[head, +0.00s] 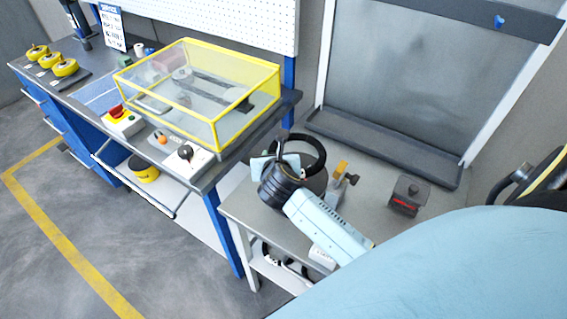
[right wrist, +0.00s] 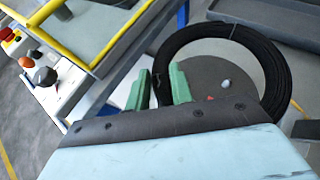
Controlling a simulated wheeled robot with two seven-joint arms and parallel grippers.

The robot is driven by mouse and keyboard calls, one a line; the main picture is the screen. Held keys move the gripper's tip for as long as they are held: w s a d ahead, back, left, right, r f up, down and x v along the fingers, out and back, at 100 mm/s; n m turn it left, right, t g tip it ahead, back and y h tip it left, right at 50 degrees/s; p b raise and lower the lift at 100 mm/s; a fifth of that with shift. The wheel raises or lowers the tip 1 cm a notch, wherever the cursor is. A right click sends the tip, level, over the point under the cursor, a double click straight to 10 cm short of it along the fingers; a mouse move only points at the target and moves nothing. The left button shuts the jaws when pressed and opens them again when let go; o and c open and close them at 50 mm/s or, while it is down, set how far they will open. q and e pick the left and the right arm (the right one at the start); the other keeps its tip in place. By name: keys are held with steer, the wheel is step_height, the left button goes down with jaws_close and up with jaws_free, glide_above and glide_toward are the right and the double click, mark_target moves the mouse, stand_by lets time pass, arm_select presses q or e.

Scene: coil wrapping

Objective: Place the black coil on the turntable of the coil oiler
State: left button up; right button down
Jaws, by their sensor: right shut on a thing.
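The black coil (head: 323,152) is a ring over the grey work table in the head view. It shows large in the right wrist view (right wrist: 274,62). My right gripper (head: 275,163) is shut on the coil's rim. In the right wrist view its green fingers (right wrist: 159,84) lie on either side of the coil's left edge. A grey round plate, seemingly the turntable (right wrist: 205,76), shows through the ring, with a small pale knob on it. I cannot tell whether the coil touches the plate. My left gripper is not in view.
An orange-topped post (head: 341,170) stands right of the coil on the grey table (head: 375,215). A dark box with a red mark (head: 407,197) stands farther right. A yellow-framed clear cover (head: 215,85) sits on the bench at left. Some table surface right of the post is clear.

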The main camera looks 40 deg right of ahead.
step_height(320, 180, down, 4)
steer(key=shift+s+r, duration=0.15)
steer(key=shift+r, duration=0.05)
steer(key=shift+f+b, duration=0.6)
steer(key=shift+f, duration=1.4)
steer(key=c, duration=1.2)
jaws_free()
steer(key=shift+s, duration=0.1)
steer(key=v, duration=1.1)
steer(key=shift+s+a+r, duration=0.15)
steer(key=shift+s+r, duration=0.05)
steer(key=shift+s, duration=0.1)
